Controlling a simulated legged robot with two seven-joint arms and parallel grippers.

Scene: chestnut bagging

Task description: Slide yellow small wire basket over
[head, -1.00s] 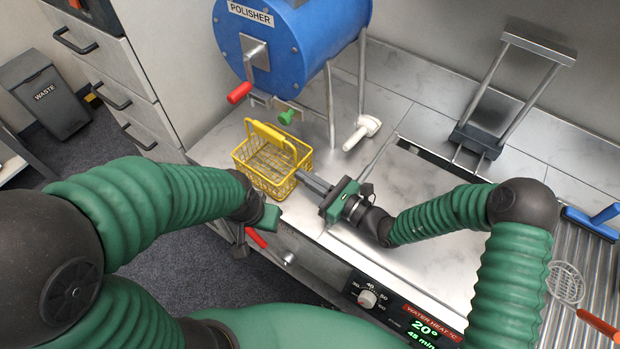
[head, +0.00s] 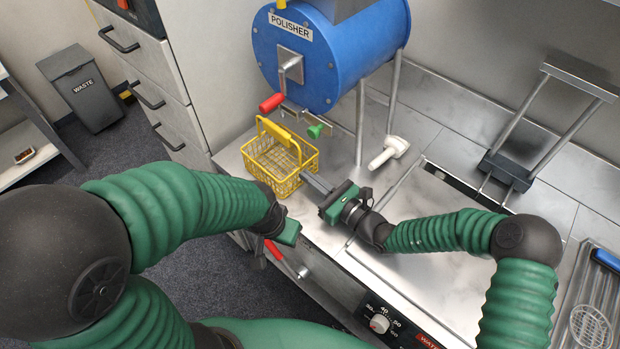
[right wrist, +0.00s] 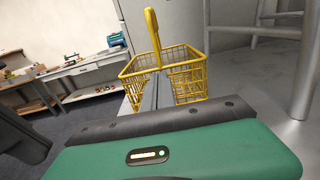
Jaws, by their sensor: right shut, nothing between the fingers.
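The yellow small wire basket (head: 268,172) looks empty. It stands upright with its handle up on the metal counter, in front of the polisher. It also shows in the right wrist view (right wrist: 189,83), straight ahead of the fingers. My right gripper (head: 304,177) is shut and empty, low over the counter. Its fingertips are at the basket's near right side in the head view; whether they touch the wires is hard to tell. My left gripper (head: 272,248) hangs beyond the counter's front edge, below the basket. Its fingers are mostly hidden.
A white piece (head: 388,153) lies to the right. The counter's front left edge is close to the basket.

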